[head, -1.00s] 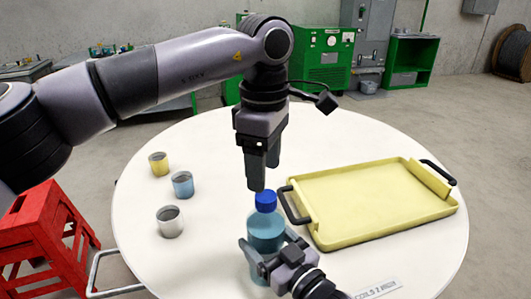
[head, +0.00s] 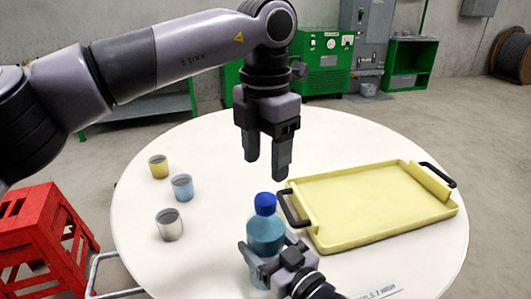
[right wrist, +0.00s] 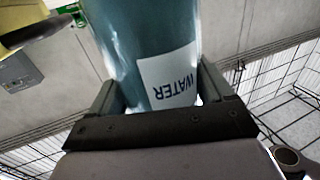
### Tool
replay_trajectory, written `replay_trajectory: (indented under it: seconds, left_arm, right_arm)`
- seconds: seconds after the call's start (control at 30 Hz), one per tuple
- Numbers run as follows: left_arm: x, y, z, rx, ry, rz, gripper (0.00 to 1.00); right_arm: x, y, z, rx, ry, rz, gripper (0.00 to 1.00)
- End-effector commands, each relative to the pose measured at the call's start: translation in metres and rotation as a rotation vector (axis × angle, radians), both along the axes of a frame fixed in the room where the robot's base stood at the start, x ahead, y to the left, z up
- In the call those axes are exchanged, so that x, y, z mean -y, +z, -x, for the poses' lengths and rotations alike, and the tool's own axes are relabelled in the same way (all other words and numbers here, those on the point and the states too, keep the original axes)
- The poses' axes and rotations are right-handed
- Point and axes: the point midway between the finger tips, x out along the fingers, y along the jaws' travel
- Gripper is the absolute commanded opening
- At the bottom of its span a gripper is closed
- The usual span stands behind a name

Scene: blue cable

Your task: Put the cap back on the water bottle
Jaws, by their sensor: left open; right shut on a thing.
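The water bottle (head: 265,234) is blue-green and translucent and stands upright near the front of the round table. Its blue cap (head: 265,204) sits on the bottle's top. My right gripper (head: 262,258) is shut around the bottle's body; in the right wrist view the bottle (right wrist: 140,40) with its WATER label (right wrist: 170,78) is between the fingers. My left gripper (head: 266,168) is open and empty, pointing down above the cap and clear of it.
A yellow tray (head: 375,232) with dark handles lies right of the bottle. A yellow cup (head: 158,167), a blue cup (head: 182,188) and a metal cup (head: 169,226) stand at the left of the white table (head: 205,270).

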Motion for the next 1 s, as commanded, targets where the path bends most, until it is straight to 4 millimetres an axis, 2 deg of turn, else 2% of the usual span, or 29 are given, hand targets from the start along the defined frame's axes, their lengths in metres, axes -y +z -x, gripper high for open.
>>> replay_trajectory:
  seconds: [0.23, 0.33, 0.7, 0.83, 1.0]
  left_arm:
    - [0.0, -0.001, 0.0, 0.0, -0.002, 0.0, 0.61]
    - [0.0, -0.007, 0.0, -0.001, -0.002, -0.002, 0.61]
    - [0.0, -0.061, 0.0, -0.002, -0.003, -0.001, 0.61]
    - [0.0, -0.074, 0.0, -0.001, -0.002, 0.0, 0.61]
    - [0.0, -0.08, 0.0, 0.001, -0.002, -0.001, 0.61]
  right_arm:
    - [0.0, 0.0, 0.0, -0.001, 0.0, 0.001, 0.0]
    - [0.0, 0.0, 0.0, -0.001, 0.0, 0.001, 0.0]
    - [0.0, 0.0, 0.0, -0.001, 0.0, 0.001, 0.0]
    - [0.0, 0.0, 0.0, -0.001, 0.0, 0.001, 0.0]
    - [0.0, 0.0, 0.0, -0.001, 0.0, 0.001, 0.0]
